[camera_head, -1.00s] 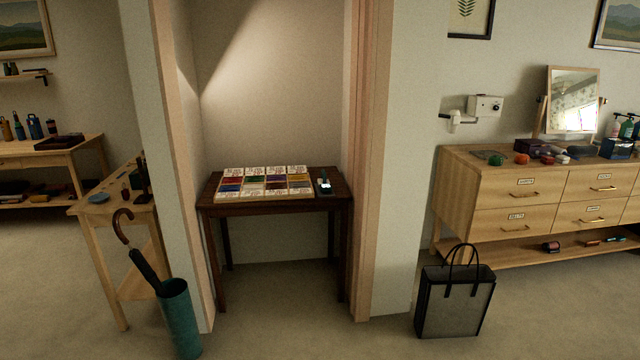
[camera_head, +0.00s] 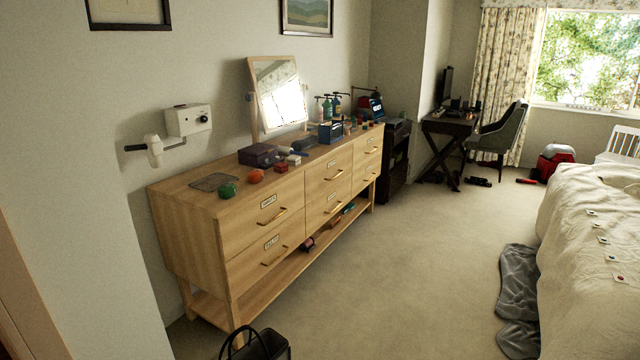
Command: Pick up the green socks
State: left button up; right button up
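A small green rounded bundle (camera_head: 227,190) sits on the near end of the wooden dresser's top (camera_head: 200,196). It looks like rolled socks, but it is too small to be sure. An orange bundle (camera_head: 256,176) of similar shape lies just behind it to the right, apart from it. A flat grey-green mesh piece (camera_head: 213,182) lies to its left. Neither of my grippers is in view.
A mirror (camera_head: 278,96), a dark purple box (camera_head: 258,155) and several bottles stand along the dresser. A black bag (camera_head: 256,346) stands on the floor at the dresser's near end. Open carpet (camera_head: 420,260) lies between dresser and bed (camera_head: 590,220). Grey cloth (camera_head: 518,290) lies beside the bed.

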aim_at(227, 191)
jog(key=i+l+z, duration=0.1)
jog(key=i+z, duration=0.25)
jog(key=i, duration=0.3)
jog(key=i+z, duration=0.3)
jog(key=i, duration=0.35)
